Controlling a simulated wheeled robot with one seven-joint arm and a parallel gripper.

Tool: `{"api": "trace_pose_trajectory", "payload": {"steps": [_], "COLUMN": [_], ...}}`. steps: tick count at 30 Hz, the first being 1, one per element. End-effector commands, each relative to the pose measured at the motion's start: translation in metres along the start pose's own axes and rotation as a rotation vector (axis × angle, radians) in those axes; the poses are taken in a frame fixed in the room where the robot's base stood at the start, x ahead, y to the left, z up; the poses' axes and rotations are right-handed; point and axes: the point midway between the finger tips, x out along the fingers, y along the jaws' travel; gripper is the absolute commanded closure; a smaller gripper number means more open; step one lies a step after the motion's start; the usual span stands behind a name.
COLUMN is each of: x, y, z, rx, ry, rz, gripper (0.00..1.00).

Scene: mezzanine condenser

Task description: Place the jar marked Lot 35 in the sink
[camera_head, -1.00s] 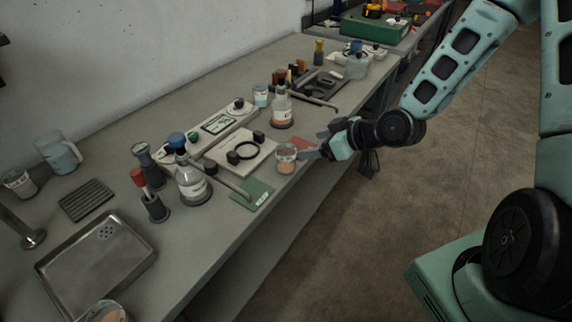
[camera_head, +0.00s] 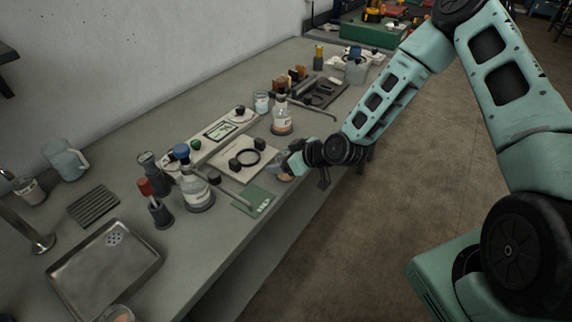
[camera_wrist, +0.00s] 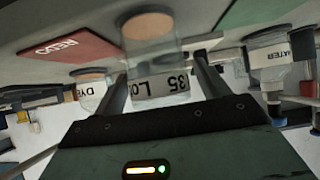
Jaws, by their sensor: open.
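The jar marked Lot 35 (camera_wrist: 153,60) is a small clear jar with tan contents and a white label reading "Lo… 35". It shows upside down in the wrist view. In the head view the jar (camera_head: 285,178) stands near the bench's front edge, partly hidden by my gripper (camera_head: 288,165). My gripper is open, and in the wrist view its two fingers (camera_wrist: 162,80) lie on either side of the jar. I cannot tell whether they touch it. The metal sink (camera_head: 62,268) is at the lower left with a drain; its basin looks empty.
A green pad (camera_head: 253,202) lies left of the jar. A blue-stoppered bottle (camera_head: 196,192), red-topped holder (camera_head: 158,212) and ribbed rack (camera_head: 93,206) stand towards the sink. The faucet (camera_head: 28,232) is beside it. Another jar (camera_head: 116,314) is at its near side. A bottle labelled "WATER" (camera_wrist: 268,62) is near my gripper.

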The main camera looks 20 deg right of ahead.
Motion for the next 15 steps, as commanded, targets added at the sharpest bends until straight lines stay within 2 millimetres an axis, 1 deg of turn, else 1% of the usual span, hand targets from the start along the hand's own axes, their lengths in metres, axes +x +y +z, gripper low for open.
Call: {"api": "trace_pose_trajectory", "payload": {"steps": [3,9,10,11,12,15], "x": [0.0054,0.0059,0.0059,0.0058,0.0058,0.0057], "y": [-0.0006,-0.0003,-0.0002,-0.0002,-0.0002,-0.0002], "z": [0.0001,0.0005,0.0005,0.0005,0.0005,0.0005], "rx": [0.001,0.000,0.000,0.000,0.000,0.000], "ry": [-0.001,0.000,0.000,0.000,0.000,0.000], "rz": [-0.001,0.000,0.000,0.000,0.000,-0.001], "gripper": [0.26,0.26,0.31,0.40,0.51,0.76]}}
